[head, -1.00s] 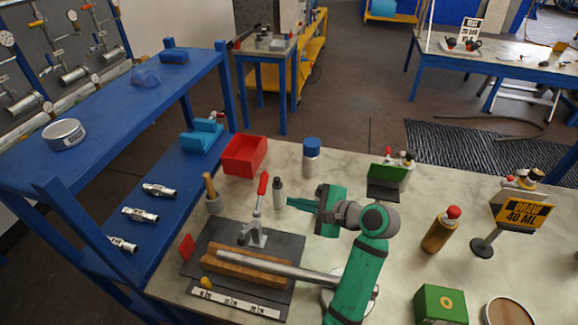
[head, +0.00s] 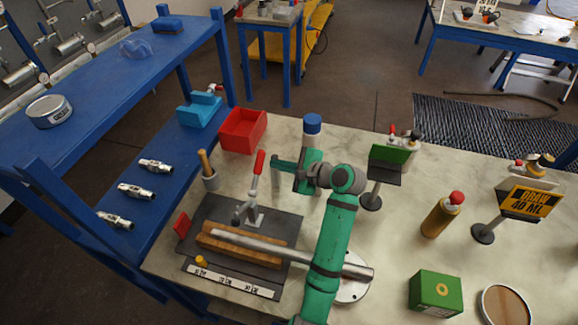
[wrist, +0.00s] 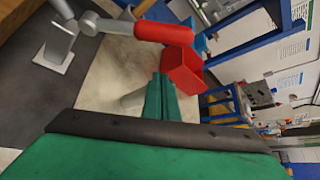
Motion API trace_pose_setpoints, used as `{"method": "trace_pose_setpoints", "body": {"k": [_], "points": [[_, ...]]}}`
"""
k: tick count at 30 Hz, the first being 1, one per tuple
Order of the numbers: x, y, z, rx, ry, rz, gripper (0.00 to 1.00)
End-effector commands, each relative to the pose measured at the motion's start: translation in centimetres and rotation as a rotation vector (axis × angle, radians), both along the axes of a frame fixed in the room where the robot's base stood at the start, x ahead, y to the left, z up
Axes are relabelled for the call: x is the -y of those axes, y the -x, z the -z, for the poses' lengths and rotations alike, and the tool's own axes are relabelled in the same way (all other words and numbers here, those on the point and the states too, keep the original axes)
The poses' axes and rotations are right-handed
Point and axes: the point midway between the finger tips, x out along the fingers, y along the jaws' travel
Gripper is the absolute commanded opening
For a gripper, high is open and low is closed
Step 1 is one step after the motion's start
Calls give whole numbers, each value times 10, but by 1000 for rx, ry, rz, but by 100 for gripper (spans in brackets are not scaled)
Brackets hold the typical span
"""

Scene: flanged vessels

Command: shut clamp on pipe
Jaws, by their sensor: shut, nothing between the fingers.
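The toggle clamp (head: 252,209) stands on a dark base plate, its red handle (head: 259,163) pointing up. In the wrist view the red handle (wrist: 165,32) lies just beyond my fingers. The metal pipe (head: 235,242) rests along a wooden V-block (head: 222,247) in front of the clamp. The clamp's arm appears raised, apart from the pipe. My gripper (head: 274,163) is shut and empty, a little right of the handle. It also shows in the wrist view (wrist: 160,85), fingers together, apart from the handle.
A red bin (head: 243,130) stands behind the clamp. A wooden-handled tool in a grey cup (head: 209,178) is left of it. A blue-capped bottle (head: 312,124) stands behind my gripper. A green box (head: 436,292) sits at the front right.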

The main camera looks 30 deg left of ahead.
Motion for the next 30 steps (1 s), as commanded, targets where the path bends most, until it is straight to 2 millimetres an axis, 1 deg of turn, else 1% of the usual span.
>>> {"method": "trace_pose_setpoints", "body": {"k": [1,3,9,14,23,28,30], "points": [[-3,6,-7,3,-1,-5,0],[-5,14,-14,3,-1,-8,0],[-7,26,-27,2,0,-8,0],[-6,28,-31,1,0,-5,0],[-5,28,-31,1,0,-4,0],[-10,32,-32,16,-4,-13,0],[-15,36,-33,30,-7,-22,0]]}}
